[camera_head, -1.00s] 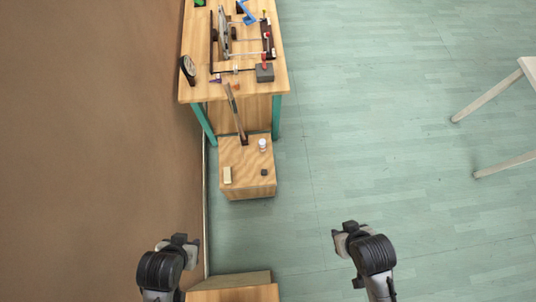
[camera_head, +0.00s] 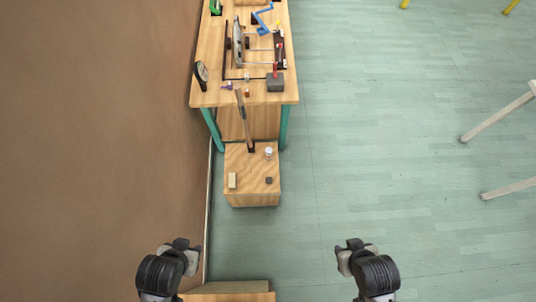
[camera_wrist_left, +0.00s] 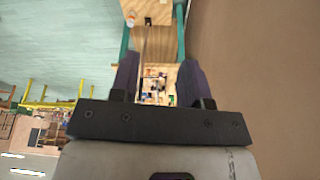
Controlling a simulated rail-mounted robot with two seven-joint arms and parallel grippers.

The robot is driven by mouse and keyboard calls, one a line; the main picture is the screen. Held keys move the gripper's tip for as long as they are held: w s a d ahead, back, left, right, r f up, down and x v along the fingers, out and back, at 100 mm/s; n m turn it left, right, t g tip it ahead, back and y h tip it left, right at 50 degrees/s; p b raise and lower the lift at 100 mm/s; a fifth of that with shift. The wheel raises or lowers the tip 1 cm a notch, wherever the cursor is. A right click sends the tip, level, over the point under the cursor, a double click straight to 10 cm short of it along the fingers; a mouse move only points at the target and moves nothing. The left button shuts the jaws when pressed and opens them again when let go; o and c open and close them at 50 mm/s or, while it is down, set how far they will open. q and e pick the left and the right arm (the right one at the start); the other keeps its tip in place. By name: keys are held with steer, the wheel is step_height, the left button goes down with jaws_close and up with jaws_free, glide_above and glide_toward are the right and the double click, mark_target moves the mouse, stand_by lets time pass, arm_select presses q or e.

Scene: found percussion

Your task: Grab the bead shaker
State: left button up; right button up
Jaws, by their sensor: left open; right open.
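A small whitish, jar-like item (camera_head: 268,152) stands on a low wooden box beyond my grippers. It may be the bead shaker, but it is too small to tell. A small white and orange item (camera_wrist_left: 130,20) shows near the top of the left wrist view, on a wooden surface. My left gripper (camera_head: 186,254) is at the lower left in the head view, far short of the box. In the left wrist view its fingers (camera_wrist_left: 158,78) are apart with nothing held between them. My right gripper (camera_head: 346,257) is at the lower right, open and empty over the floor.
The low box (camera_head: 253,188) also holds a pale block (camera_head: 232,180), a small dark cube (camera_head: 269,181) and an upright stick (camera_head: 243,118). Behind it stands a wooden table (camera_head: 210,94) with several objects. A brown wall (camera_head: 90,120) closes the left; green floor (camera_head: 400,150) is open right.

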stand_by(0.4)
arm_select(q)
steer(key=o, duration=0.7)
